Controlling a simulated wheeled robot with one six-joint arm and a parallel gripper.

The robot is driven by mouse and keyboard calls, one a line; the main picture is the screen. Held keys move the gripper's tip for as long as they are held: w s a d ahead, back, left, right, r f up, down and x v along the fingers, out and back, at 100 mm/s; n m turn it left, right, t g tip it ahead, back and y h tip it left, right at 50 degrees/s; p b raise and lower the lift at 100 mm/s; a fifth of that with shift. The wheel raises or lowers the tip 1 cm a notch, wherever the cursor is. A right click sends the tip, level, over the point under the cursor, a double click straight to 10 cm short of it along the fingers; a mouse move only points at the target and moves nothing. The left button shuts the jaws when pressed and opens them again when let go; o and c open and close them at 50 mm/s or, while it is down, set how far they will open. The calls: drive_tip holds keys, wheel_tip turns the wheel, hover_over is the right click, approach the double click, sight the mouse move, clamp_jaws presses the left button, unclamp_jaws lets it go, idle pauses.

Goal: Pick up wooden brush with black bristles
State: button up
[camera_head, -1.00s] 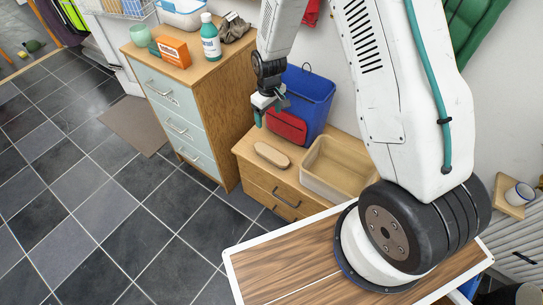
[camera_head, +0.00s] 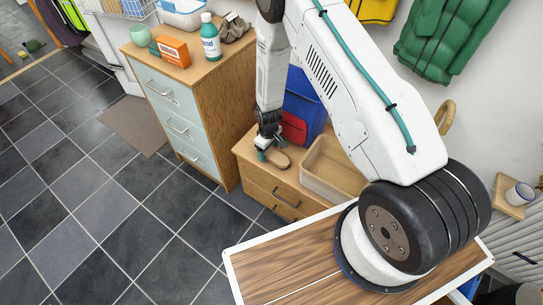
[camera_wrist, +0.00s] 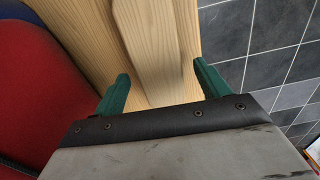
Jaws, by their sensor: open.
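The wooden brush (camera_head: 277,159) lies on the low drawer unit's top, in front of the blue and red bag. Its plain wooden back faces up, and its black bristles are hidden. My gripper (camera_head: 268,150) is just over the brush's left part and hides some of it. In the wrist view the brush (camera_wrist: 152,45) runs up from between the two green fingers of my gripper (camera_wrist: 157,85). The fingers are open, one on each side of the brush. I cannot tell how far above the wood they are.
The blue and red bag (camera_head: 305,105) stands close behind my gripper. A beige open tray (camera_head: 318,184) is right of the brush. The taller drawer cabinet (camera_head: 225,115) rises at the left. The low unit's front edge (camera_wrist: 196,30) drops to the tiled floor.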

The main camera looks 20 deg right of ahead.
drive_tip(key=shift+f, duration=0.8)
drive_tip(key=c, duration=1.1)
drive_tip(key=shift+c, duration=0.2)
drive_tip(key=shift+r, duration=0.15)
